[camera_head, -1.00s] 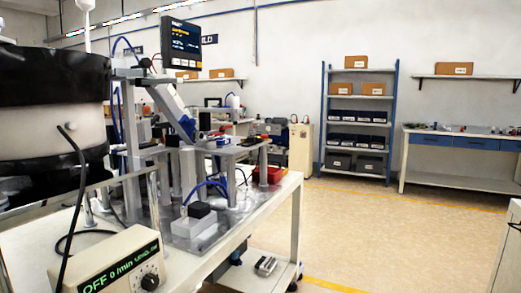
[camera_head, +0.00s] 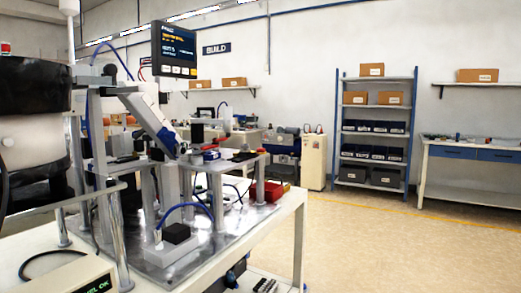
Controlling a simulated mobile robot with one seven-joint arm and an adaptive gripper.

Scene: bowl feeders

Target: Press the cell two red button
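No red button can be clearly made out. A small red object (camera_head: 5,47) shows at the far left edge, too small to tell what it is. A bench with a feeder cell stands at the left, with a dark bowl feeder (camera_head: 30,130) cut off by the picture edge. A monitor (camera_head: 175,48) with orange and blue text is mounted above the cell. A controller box (camera_head: 85,275) with a green text display is at the bottom left, partly cut off. My gripper is not in view.
The bench's white edge (camera_head: 270,225) runs through the middle. A red bin (camera_head: 272,191) sits at its far end. Open floor (camera_head: 370,250) lies to the right. A blue shelf rack (camera_head: 375,110) and a workbench (camera_head: 475,170) stand along the back wall.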

